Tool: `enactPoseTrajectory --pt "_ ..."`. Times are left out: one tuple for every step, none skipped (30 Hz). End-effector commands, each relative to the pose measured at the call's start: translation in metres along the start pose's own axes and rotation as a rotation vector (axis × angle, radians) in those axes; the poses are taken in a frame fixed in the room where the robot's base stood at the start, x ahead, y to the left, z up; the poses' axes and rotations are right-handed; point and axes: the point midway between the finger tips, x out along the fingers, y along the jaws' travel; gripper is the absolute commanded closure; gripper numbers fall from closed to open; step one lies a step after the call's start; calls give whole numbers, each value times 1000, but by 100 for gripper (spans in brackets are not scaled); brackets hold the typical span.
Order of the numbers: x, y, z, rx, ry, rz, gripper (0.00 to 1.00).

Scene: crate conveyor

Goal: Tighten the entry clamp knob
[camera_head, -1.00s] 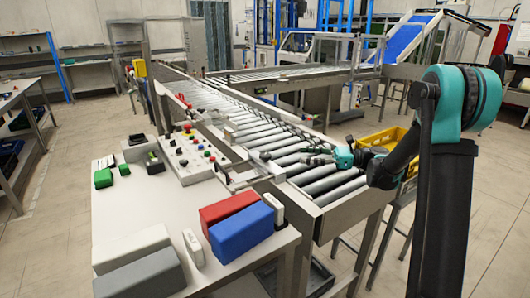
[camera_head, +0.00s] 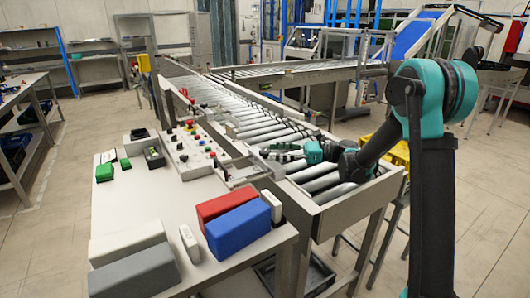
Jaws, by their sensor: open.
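My gripper (camera_head: 266,152) is open and empty, low over the near rollers of the conveyor (camera_head: 248,128), its fingers pointing left toward the conveyor's left side rail. A metal clamp-like bracket (camera_head: 232,176) sits at that rail, beside the control panel (camera_head: 193,150), left of and a little nearer than the gripper. The entry clamp knob is too small to pick out for certain there. The fingertips are small and dark against the rollers, so I cannot tell whether they touch anything.
The white table (camera_head: 140,208) holds a red box (camera_head: 225,204), a blue box (camera_head: 238,230), a white box (camera_head: 128,242), a grey box (camera_head: 133,272) and small green blocks (camera_head: 104,172). A yellow crate (camera_head: 398,152) stands beyond my arm. The floor at left is clear.

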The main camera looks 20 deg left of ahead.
Motion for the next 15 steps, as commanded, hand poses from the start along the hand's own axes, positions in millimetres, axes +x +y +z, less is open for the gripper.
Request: enactPoseTrajectory --pt "10 0 0 0 0 2 44" --pt "14 1 0 0 0 2 44" --pt "20 1 0 0 0 3 44" --pt "24 0 0 0 0 2 44" --pt "28 0 0 0 0 1 44" --pt "32 0 0 0 0 1 44" --pt "35 0 0 0 0 2 44" --pt "37 0 0 0 0 1 44" --pt "40 0 0 0 0 0 44" --pt "41 0 0 0 0 0 44" --pt "42 0 0 0 0 -1 44" --pt "43 0 0 0 0 -1 44" --pt "43 0 0 0 0 -1 44" --pt "44 0 0 0 0 -1 44" --pt "44 0 0 0 0 -1 44"
